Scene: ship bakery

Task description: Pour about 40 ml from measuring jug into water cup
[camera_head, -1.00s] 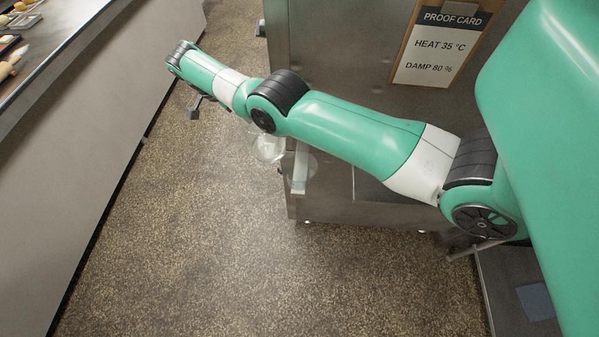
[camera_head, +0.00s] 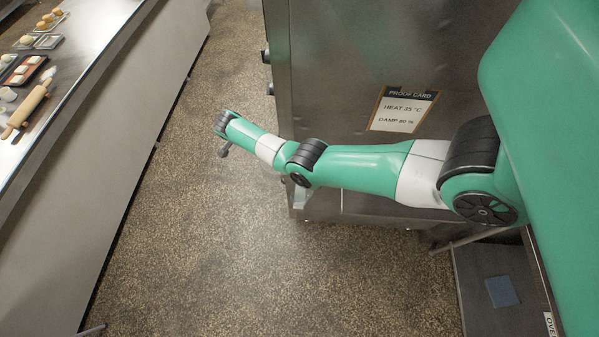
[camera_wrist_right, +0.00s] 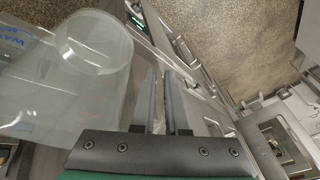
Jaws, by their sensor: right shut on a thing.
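In the right wrist view, a large clear vessel, which looks like the measuring jug (camera_wrist_right: 95,85), fills the left side. It is tilted in that picture, with blue lettering cut off at the left edge. My right gripper (camera_wrist_right: 163,88) is shut beside it; the jug's handle, apparently between the fingers, is hard to make out. I cannot make out a water cup or any liquid level. My left gripper is in neither view.
A counter (camera_head: 95,75) at the left holds a rolling pin (camera_head: 27,110), small trays and dough pieces. A steel cabinet (camera_head: 335,60) with a proof card (camera_head: 403,108) stands behind my right arm. The speckled floor (camera_head: 240,270) between them is clear.

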